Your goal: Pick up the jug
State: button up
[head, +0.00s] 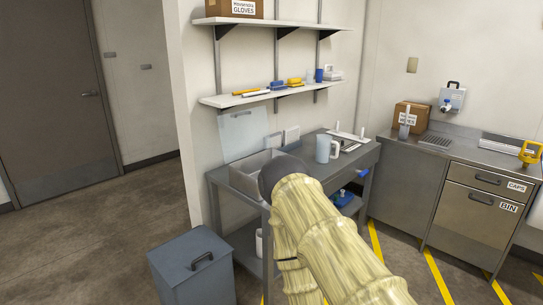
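A pale grey-blue jug (323,149) stands upright on the grey metal table (345,163) against the wall, with its handle toward the right. The jug shows almost whole and nothing is seen holding it. My arm, in a cream ribbed cover, rises from the bottom of the head view and hides part of the table's front. My gripper is not in view, so I cannot see where it is relative to the jug or whether it is open.
A grey lidded bin (193,270) stands on the floor at the front left. A steel counter (455,148) is at the right. Shelves (275,94) hang above the table. The floor at left is clear.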

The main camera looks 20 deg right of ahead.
aim_at(324, 143)
jog(key=u, duration=0.25)
jog(key=i, duration=1.35)
jog(key=z, duration=0.8)
